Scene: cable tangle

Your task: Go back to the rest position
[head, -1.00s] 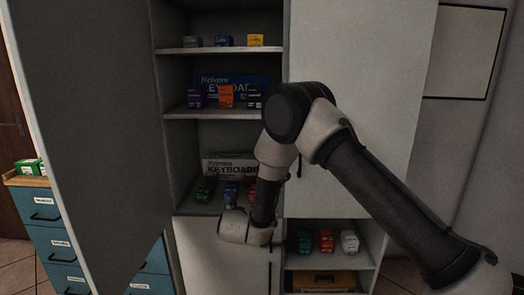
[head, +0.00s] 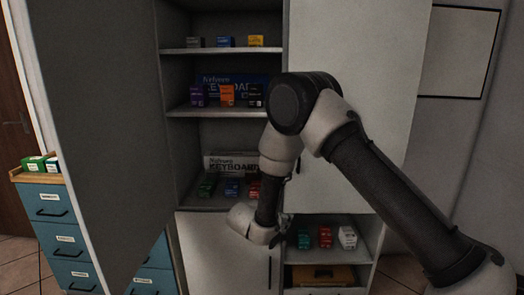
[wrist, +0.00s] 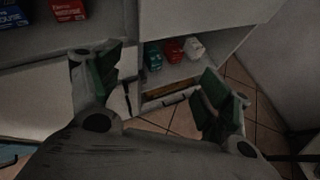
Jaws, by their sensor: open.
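My gripper (wrist: 160,95) is open and empty in the wrist view, its two green-padded fingers spread apart. In the head view my arm reaches in from the lower right, and its wrist is in front of the cabinet near the lower shelves. The gripper (head: 287,231) shows only partly there, at the edge of the wrist. The fingers touch nothing that I can see. Beyond them in the wrist view is the low open shelf (wrist: 190,78) with green, red and white boxes.
The cabinet's open left door (head: 105,130) stands out on the left. Shelves hold small boxes and keyboard boxes (head: 232,162). A blue drawer unit (head: 52,235) with green boxes (head: 35,163) on top is at far left. A closed lower door (head: 225,255) is below the arm.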

